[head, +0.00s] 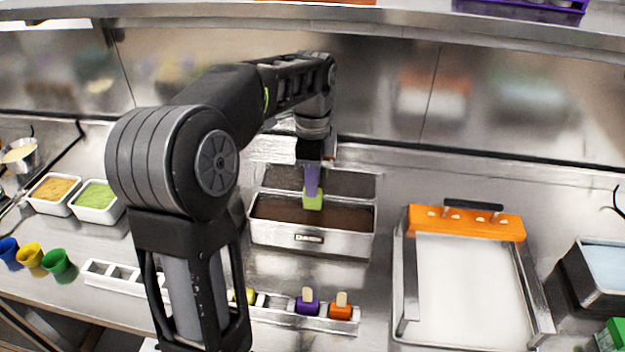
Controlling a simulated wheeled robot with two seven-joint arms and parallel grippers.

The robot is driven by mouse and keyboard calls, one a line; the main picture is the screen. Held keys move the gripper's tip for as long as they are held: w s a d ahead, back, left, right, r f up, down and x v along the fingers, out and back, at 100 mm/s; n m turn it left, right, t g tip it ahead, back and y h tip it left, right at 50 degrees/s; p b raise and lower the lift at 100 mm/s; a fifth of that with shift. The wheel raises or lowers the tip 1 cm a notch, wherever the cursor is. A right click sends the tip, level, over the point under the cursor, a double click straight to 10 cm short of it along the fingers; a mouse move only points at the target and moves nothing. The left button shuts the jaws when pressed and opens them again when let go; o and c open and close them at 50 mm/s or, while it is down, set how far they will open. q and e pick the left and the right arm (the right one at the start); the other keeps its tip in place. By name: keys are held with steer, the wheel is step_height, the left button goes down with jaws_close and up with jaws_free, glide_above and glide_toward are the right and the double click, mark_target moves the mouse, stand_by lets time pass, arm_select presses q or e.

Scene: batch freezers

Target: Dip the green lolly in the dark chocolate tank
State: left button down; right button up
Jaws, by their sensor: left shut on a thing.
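The green lolly (313,201) hangs upright from my left gripper (312,182), with its light green block pointing down. The gripper's purple fingers are shut at its top, and the stick is hidden between them. The dark chocolate tank (309,239) is a steel box with a label on its front, filled with dark brown chocolate. The lolly is over the chocolate in this view, near the middle of the tank. I cannot tell whether its lower end touches the surface. My right gripper is not in view.
A white rack (262,314) in front holds a purple lolly (307,303), an orange lolly (341,307) and a partly hidden yellow one. A tray with an orange bar (466,222) stands right. White tubs (99,212) and coloured cups (59,264) stand left.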

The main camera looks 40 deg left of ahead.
mark_target(312, 209)
arm_select(q)
steer(key=shift+f, duration=0.15)
steer(key=shift+f+b, duration=2.55)
steer(key=shift+f, duration=1.05)
steer(key=shift+s+d+f+b, duration=0.2)
steer(key=shift+s+b, duration=0.1)
steer(key=shift+s, duration=0.05)
steer(key=shift+s+f+b, duration=0.25)
steer(key=shift+f+b, duration=0.15)
steer(key=shift+f, duration=0.1)
steer(key=shift+r, duration=0.1)
steer(key=shift+w+a+r+p, duration=0.2)
steer(key=shift+w+r+p, duration=0.1)
steer(key=shift+r+p, duration=0.45)
steer(key=shift+w+a+r+p, duration=0.15)
steer(key=shift+w+r+p, duration=0.1)
steer(key=shift+r+p, duration=2.1)
steer(key=shift+r, duration=0.4)
